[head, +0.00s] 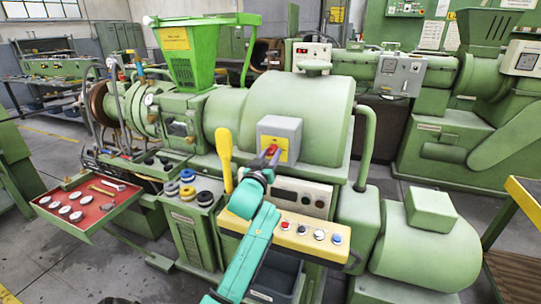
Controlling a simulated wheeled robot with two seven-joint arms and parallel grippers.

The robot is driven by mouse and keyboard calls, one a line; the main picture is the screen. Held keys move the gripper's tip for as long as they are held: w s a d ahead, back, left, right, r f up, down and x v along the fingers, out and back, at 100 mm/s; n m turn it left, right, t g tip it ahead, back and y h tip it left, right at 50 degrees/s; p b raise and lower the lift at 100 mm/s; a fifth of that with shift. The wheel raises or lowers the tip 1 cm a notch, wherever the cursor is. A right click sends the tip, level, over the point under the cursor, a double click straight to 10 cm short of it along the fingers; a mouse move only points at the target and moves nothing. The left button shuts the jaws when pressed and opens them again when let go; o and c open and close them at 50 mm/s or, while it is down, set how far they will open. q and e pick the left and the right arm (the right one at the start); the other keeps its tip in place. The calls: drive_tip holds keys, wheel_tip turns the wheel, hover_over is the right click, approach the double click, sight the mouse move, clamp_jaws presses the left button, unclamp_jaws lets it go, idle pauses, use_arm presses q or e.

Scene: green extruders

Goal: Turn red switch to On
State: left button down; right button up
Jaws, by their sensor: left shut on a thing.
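The red switch (272,150) sits on a yellow plate on the front of a grey box (287,130), mounted on the green extruder (300,100). My left arm, teal, reaches up from the bottom of the head view. My left gripper (268,158) is at the switch and is shut on it. The gripper covers part of the switch, so its exact angle and any On or Off marking cannot be read. My right gripper is not in view.
A yellow lever (225,160) stands just left of the grey box. Below are a yellow button panel (290,232) and a grey bin (276,275). A red tray (85,205) juts out at left. A green motor housing (425,245) stands at right.

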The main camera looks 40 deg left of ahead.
use_arm(q)
drive_tip(key=shift+a+f+m+t+h+p, duration=0.15)
drive_tip(key=shift+m+h, duration=0.15)
drive_tip(key=shift+m, duration=2)
drive_tip(key=shift+d+r+m+t+h+p, duration=0.15)
drive_tip(key=shift+m+h, duration=0.15)
drive_tip(key=shift+m, duration=2)
drive_tip(key=shift+a+f, duration=0.1)
drive_tip(key=shift+f, duration=0.05)
drive_tip(key=shift+c, duration=2.3)
unclamp_jaws()
drive_tip(key=b+v, duration=0.3)
drive_tip(key=v, duration=1.1)
drive_tip(key=shift+s, duration=0.3)
